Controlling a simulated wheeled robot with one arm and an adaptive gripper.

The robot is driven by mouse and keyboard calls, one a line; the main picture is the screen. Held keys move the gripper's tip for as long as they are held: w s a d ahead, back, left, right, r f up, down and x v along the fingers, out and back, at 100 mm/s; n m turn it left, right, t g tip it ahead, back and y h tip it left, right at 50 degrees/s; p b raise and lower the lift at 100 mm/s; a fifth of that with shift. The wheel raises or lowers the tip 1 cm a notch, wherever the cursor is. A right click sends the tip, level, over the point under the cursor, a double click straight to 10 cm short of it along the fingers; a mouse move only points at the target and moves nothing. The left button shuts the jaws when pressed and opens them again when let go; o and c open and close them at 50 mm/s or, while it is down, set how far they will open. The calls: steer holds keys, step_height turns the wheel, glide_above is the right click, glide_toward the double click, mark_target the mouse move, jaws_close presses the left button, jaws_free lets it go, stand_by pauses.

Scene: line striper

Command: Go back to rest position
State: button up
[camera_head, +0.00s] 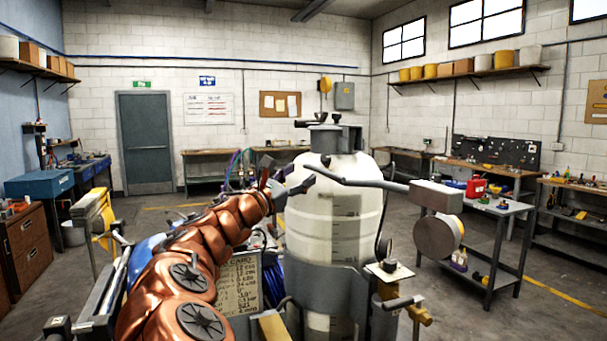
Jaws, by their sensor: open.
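My copper-coloured arm reaches up from the lower left. My gripper (287,182) is at its end, at about the middle of the picture, and its dark fingers are spread with nothing seen between them. It is in front of the upper left side of the white tank (335,215) of the line striper. I cannot tell whether it touches the tank or the grey handlebar (362,183), whose left end is close by. The tank stands upright with a grey lid (335,137) on top. My arm hides part of the machine's left side.
A grey cart (500,208) with a red can (476,187) stands at the right. Workbenches line the back and right walls. A wooden drawer cabinet (28,245) and blue box (40,183) are at the left. Open floor lies between the machine and the grey door (146,142).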

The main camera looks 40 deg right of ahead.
stand_by(0.5)
steer(key=s+a+f+m+g+y, duration=0.15)
steer(key=s+f+m+y, duration=0.25)
steer(key=s+f+m, duration=0.45)
steer(key=s+a+f+m+g+y, duration=0.1)
steer(key=s+f+m+g+y, duration=0.4)
steer(key=s, duration=0.6)
steer(key=s+a+f+y, duration=0.4)
steer(key=a+f, duration=0.3)
steer(key=a, duration=0.3)
steer(key=s+a+f+m+y, duration=0.1)
steer(key=s+a+f+y, duration=0.3)
steer(key=s+a+f, duration=0.3)
steer(key=s+a+f+m+t+y, duration=0.1)
steer(key=s+a+f+y, duration=0.2)
steer(key=s+a+f, duration=0.3)
steer(key=a+f, duration=0.3)
steer(key=a, duration=0.4)
steer(key=shift+f+y, duration=0.25)
steer(key=shift+y, duration=0.15)
steer(key=shift+s+d, duration=0.1)
steer(key=shift+c, duration=1.4)
steer(key=shift+d+m, duration=0.1)
steer(key=shift+m, duration=0.15)
